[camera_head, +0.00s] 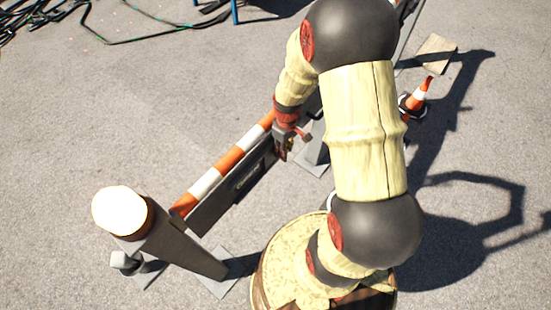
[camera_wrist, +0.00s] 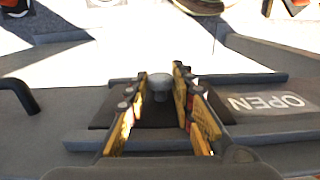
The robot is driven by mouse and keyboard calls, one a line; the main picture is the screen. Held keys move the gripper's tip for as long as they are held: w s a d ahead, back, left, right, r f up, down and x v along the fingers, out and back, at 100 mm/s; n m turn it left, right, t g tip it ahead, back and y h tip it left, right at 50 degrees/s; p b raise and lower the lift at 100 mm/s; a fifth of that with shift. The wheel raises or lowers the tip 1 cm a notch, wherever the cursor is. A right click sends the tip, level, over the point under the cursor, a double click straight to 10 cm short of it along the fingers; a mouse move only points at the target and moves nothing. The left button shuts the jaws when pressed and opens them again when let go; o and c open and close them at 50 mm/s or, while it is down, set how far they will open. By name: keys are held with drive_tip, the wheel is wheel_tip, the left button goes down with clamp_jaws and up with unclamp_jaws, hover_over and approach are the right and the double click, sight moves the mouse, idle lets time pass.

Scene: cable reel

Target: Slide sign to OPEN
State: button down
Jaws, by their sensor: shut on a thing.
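The sign is a grey board on a striped barrier. In the wrist view the white word OPEN (camera_wrist: 265,103) shows on it to the right of my gripper (camera_wrist: 161,90). A dark sliding plate (camera_wrist: 105,117) lies between two grey rails, left of the word. A grey round knob (camera_wrist: 160,82) stands on the plate, and my gripper's yellow fingers are shut on it from both sides. In the head view my gripper (camera_head: 283,151) is at the right part of the board, and the white lettering (camera_head: 247,180) to its left is too small to read. The fingers hide part of the plate.
The orange and white barrier bar (camera_head: 228,160) runs along the board. A grey post with a round white lamp (camera_head: 120,211) stands at its near left end. A traffic cone (camera_head: 415,97) stands at right. Cables (camera_head: 130,39) lie at the upper left. Pavement left of the barrier is clear.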

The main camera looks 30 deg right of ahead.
drive_tip(key=shift+w+d, duration=0.2)
drive_tip(key=shift+d, duration=0.35)
drive_tip(key=c, duration=1.5)
unclamp_jaws()
drive_tip(key=shift+d, duration=0.1)
drive_tip(key=shift+c, duration=0.2)
drive_tip(key=shift+r, duration=0.1)
wheel_tip(320, 180, up, 12)
